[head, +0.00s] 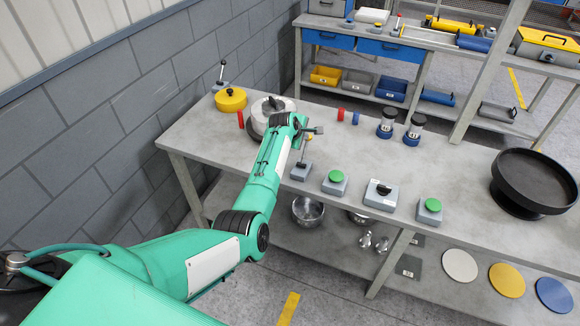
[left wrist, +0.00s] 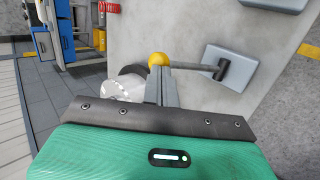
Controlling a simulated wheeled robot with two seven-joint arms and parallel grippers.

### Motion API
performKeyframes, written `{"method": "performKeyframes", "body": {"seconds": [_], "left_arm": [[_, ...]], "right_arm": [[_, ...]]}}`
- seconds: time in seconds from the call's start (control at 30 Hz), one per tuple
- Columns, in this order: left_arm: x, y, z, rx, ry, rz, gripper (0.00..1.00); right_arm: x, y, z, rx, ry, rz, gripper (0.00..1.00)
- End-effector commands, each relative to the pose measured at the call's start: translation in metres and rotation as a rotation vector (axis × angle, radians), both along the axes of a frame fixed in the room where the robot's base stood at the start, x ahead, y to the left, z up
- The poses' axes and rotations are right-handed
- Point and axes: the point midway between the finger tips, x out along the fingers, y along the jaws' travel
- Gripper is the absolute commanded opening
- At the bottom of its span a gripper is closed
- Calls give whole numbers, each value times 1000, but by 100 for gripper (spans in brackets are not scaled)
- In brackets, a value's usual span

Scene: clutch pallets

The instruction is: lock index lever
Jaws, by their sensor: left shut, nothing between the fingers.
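A lever with a yellow ball knob (left wrist: 158,60) and a grey rod rises from a grey base (head: 301,172) on the workbench. In the left wrist view its base (left wrist: 230,67) is to the right and the knob lies at the tips of my left gripper (left wrist: 161,80). I cannot tell whether they touch. My left gripper (head: 314,130) is shut and empty, beside the top of the lever in the head view. A second lever (head: 221,72) with a dark knob stands at the bench's far left corner. My right gripper is out of view.
A round pale housing (head: 270,108) sits just behind my left arm, near a yellow disc (head: 230,99). Green-button boxes (head: 335,182) and a switch box (head: 379,195) line the front edge. A black round tray (head: 534,182) stands at right.

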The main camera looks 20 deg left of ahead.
Motion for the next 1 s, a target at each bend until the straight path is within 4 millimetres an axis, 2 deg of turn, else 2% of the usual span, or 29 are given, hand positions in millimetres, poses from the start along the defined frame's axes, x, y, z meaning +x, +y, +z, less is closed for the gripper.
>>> {"method": "performKeyframes", "body": {"seconds": [0.4,1.0], "left_arm": [[11,1,-4,2,-7,1,0],[12,2,2,2,-12,2,0]], "right_arm": [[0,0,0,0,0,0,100],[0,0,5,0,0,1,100]]}}
